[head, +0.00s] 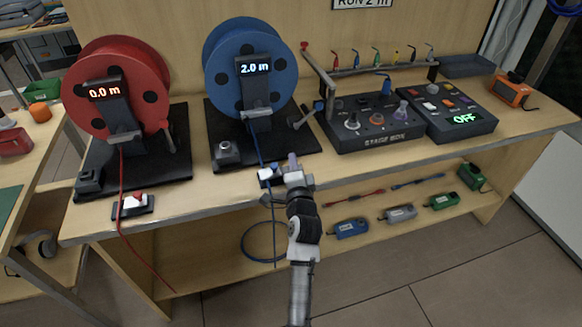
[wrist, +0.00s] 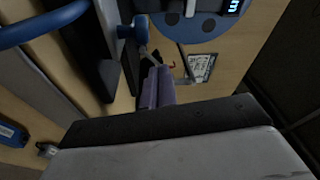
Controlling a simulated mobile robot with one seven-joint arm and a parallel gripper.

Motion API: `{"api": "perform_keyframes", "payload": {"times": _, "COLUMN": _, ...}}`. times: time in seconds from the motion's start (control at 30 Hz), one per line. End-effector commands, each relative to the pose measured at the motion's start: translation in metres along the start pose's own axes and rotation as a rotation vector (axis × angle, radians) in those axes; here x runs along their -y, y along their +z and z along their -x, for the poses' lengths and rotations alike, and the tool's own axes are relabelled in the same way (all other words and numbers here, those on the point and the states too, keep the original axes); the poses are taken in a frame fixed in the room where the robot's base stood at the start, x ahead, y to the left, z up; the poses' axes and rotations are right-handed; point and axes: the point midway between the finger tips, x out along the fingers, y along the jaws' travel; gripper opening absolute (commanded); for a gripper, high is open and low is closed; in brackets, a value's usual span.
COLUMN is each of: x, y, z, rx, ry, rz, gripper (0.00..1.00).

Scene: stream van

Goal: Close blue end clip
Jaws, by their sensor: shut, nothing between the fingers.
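The blue end clip (head: 267,176) sits on the front edge of the bench, below the blue reel (head: 250,70). It has a dark base and a pale top part. The blue cable (head: 262,150) comes down from the reel, passes at the clip and hangs over the edge. My gripper (head: 293,160) is shut and empty just right of the clip. I cannot tell whether it touches it, or whether the clip is open. In the wrist view my purple fingertips (wrist: 155,88) are together, with the blue reel (wrist: 190,22) beyond.
A red reel (head: 118,85) reading 0.0 m and its red clip (head: 133,204) stand at left. The blue reel reads 2.0 m. The stage box (head: 375,128) and a panel reading OFF (head: 450,112) stand at right. A lower shelf (head: 370,215) holds small boxes.

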Motion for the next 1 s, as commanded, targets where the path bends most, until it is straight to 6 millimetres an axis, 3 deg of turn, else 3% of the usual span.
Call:
{"api": "perform_keyframes", "payload": {"times": 0.3, "x": -0.004, "y": -0.001, "z": 0.067, "rx": -0.003, "ry": 0.001, "rz": -0.001, "gripper": 0.0}}
{"api": "perform_keyframes", "payload": {"times": 0.5, "x": -0.002, "y": -0.002, "z": 0.092, "rx": -0.002, "ry": 0.0, "rz": 0.0, "gripper": 0.0}}
{"api": "perform_keyframes", "payload": {"times": 0.83, "x": 0.004, "y": 0.0, "z": 0.098, "rx": 0.0, "ry": -0.009, "rz": 0.007, "gripper": 0.0}}
{"api": "perform_keyframes", "payload": {"times": 0.93, "x": 0.028, "y": 0.013, "z": 0.09, "rx": 0.017, "ry": -0.064, "rz": 0.056, "gripper": 0.0}}
{"api": "perform_keyframes", "payload": {"times": 1.0, "x": 0.06, "y": 0.031, "z": 0.082, "rx": 0.034, "ry": -0.138, "rz": 0.12, "gripper": 0.0}}
